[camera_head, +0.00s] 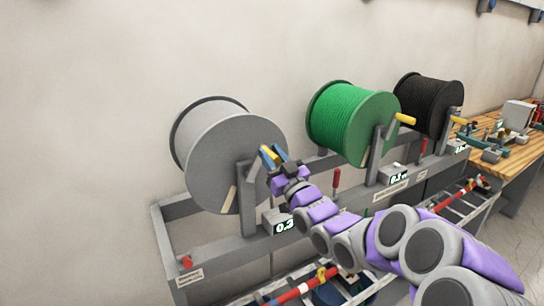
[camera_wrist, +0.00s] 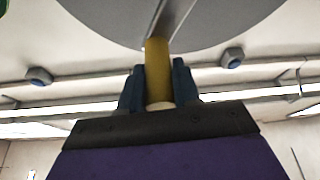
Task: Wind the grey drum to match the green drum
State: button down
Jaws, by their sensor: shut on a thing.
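The grey drum (camera_head: 232,140) sits on the left of the metal rack. Its yellow crank handle (camera_head: 268,154) shows at its hub, and also in the wrist view (camera_wrist: 158,68). My gripper (camera_head: 278,157) is shut on this handle, with a blue finger on each side of it; it also shows in the wrist view (camera_wrist: 158,88). The green drum (camera_head: 352,120) sits to the right, with its own yellow handle (camera_head: 405,119) pointing right. A display (camera_head: 284,226) below the grey drum reads about 0.3, partly cut by my arm. The green drum's display (camera_head: 398,179) seems to read 0.2 or 0.3.
A black drum (camera_head: 428,103) stands farther right on the rack (camera_head: 222,252). A red lever (camera_head: 336,180) stands between the grey and green drums, and a red knob (camera_head: 186,262) is at the rack's left end. A wooden workbench (camera_head: 518,158) with tools is at the far right.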

jog(key=shift+s+a+r+n+g+y, duration=0.2)
jog(key=shift+a+n+y, duration=0.1)
jog(key=shift+n, duration=0.4)
jog(key=shift+s+a+r+n+g+y, duration=0.1)
jog(key=shift+s+a+n+g+y, duration=0.15)
jog(key=shift+n, duration=0.45)
jog(key=c, duration=0.9)
grip_release()
jog(key=shift+a, duration=0.1)
jog(key=shift+o, duration=0.2)
